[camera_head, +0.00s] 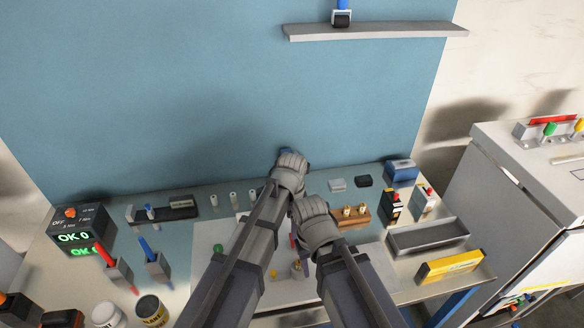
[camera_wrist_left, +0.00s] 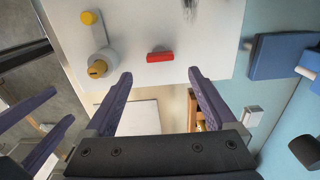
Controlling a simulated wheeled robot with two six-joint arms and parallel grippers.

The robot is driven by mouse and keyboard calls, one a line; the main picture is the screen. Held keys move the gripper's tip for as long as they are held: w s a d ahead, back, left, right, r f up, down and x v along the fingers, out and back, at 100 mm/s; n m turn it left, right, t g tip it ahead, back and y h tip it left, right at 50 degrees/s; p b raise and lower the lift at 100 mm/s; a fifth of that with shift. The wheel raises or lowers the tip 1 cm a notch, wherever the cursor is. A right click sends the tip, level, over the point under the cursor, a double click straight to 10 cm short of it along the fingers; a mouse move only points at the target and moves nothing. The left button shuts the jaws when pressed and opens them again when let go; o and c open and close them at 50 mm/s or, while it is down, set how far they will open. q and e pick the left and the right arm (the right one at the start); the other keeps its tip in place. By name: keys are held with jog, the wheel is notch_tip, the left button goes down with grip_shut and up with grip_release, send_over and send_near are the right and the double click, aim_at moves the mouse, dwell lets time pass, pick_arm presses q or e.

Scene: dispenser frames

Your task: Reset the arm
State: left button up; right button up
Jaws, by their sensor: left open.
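The arms are the task's objects. My left arm (camera_head: 240,255) reaches up to the back middle of the table; its wrist hides its fingertips in the head view. In the left wrist view my left gripper (camera_wrist_left: 160,80) is open and empty, its two purple fingers wide apart. My right arm (camera_head: 350,285) reaches in beside it, its wrist close to the left one. At the left edge of the left wrist view, the right gripper's (camera_wrist_left: 62,107) purple fingers show with a gap and nothing between them.
In the left wrist view a red block (camera_wrist_left: 160,57) and a grey part with yellow ends (camera_wrist_left: 100,50) lie on a white board (camera_wrist_left: 215,25). A grey tray (camera_head: 428,235), yellow box (camera_head: 450,266) and wooden block with brass pieces (camera_head: 350,217) stand right of my arms. A blue panel (camera_head: 200,90) rises behind.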

pick_arm(q)
jog(key=s+a+n, duration=0.5)
jog(key=a+n, duration=0.3)
jog(key=s+a+n, duration=0.4)
jog(key=a+n, duration=0.4)
jog(key=a, duration=0.1)
jog(key=s+d+f+m+b, duration=0.1)
jog(key=s+d+f+b, duration=0.1)
jog(key=d, duration=0.1)
jog(key=s+d+f+m+b, duration=0.1)
jog(key=d+f+b, duration=0.1)
jog(key=d, duration=0.2)
jog(key=s+d+f+m+y+b, duration=0.1)
jog(key=s+d+f+b, duration=0.1)
jog(key=d, duration=0.1)
jog(key=shift+s+d+f+m, duration=0.1)
jog(key=shift+s+d+m, duration=0.2)
jog(key=shift+s+d, duration=0.1)
pick_arm(e)
notch_tip(320, 180, down, 6)
jog(key=shift+f, duration=0.15)
pick_arm(q)
jog(key=shift+s+d, duration=0.1)
jog(key=shift+d, duration=0.05)
